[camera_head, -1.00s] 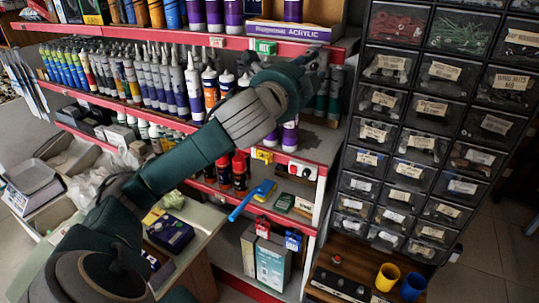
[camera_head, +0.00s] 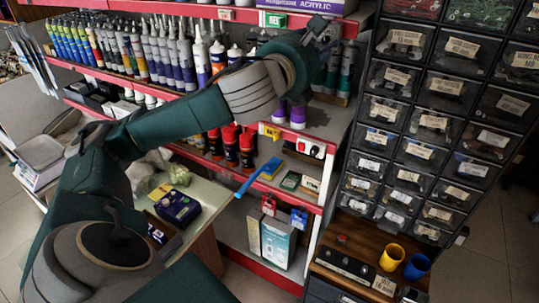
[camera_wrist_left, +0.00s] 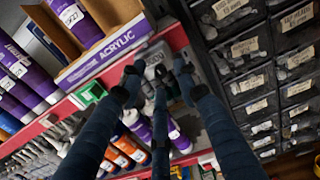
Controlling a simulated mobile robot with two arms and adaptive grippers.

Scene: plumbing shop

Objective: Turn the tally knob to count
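No part in view is clearly marked as the tally knob. A white box with a red part and a dark round part (camera_head: 311,150) is on the shelf's red front edge. A small red knob-like piece (camera_head: 341,238) stands on the wooden counter, behind a black panel (camera_head: 345,267) with small pale marks. I cannot tell which of these is the tally knob. My left gripper (camera_head: 322,30) is raised in front of the upper shelf, well above both. In the left wrist view its dark fingers (camera_wrist_left: 158,72) are spread with gaps between the tips and hold nothing. My right gripper is not in view.
Shelves with red edges (camera_head: 180,82) hold many tubes and bottles. A tall black drawer cabinet (camera_head: 440,110) stands at the right. A yellow cup (camera_head: 391,258) and a blue cup (camera_head: 417,267) stand on the counter. A blue-handled brush (camera_head: 258,178) juts from the lower shelf.

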